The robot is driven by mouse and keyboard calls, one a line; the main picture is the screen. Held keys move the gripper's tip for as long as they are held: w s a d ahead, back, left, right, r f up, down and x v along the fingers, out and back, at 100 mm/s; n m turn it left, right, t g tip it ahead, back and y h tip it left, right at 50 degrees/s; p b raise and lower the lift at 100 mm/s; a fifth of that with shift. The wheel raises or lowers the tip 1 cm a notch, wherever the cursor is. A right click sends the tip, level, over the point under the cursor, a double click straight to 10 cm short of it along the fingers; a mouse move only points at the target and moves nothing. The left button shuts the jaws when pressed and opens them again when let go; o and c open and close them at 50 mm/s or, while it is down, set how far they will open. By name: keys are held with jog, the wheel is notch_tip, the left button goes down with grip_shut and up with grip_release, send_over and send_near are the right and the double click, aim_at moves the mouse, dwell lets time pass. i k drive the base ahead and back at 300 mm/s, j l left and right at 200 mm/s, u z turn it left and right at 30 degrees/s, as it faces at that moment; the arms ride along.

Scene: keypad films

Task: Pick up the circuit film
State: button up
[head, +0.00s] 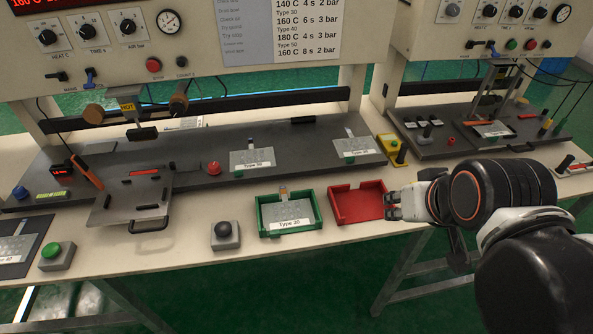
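Several clear films with printed white labels are in view. One film (290,208) lies in the green tray (262,224) at the front middle, with a small copper-coloured tail at its back edge. Two more lie on the dark press bed, one in the middle (252,158) and one at the right (358,147). Another film (14,250) lies on a dark mat at the far left. My gripper (392,204) points left, at the right edge of the red tray (345,210), right of the green tray. Its fingers are too small to tell whether they are open.
A metal plate with a handle (125,205) juts forward at left. A black-knob box (226,236) stands left of the green tray, and a green-button box (56,257) is further left. A yellow holder (389,147) stands behind my gripper. The red tray looks empty.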

aim_at(253, 158)
jog(key=i+j+u, duration=0.1)
jog(key=j, duration=0.25)
jog(key=i+j, duration=0.15)
jog(key=j, duration=0.15)
jog(key=i+j+u, duration=0.15)
jog(key=j, duration=0.2)
jog(key=i+j, duration=0.15)
jog(key=j, duration=0.15)
jog(key=k+u, duration=0.05)
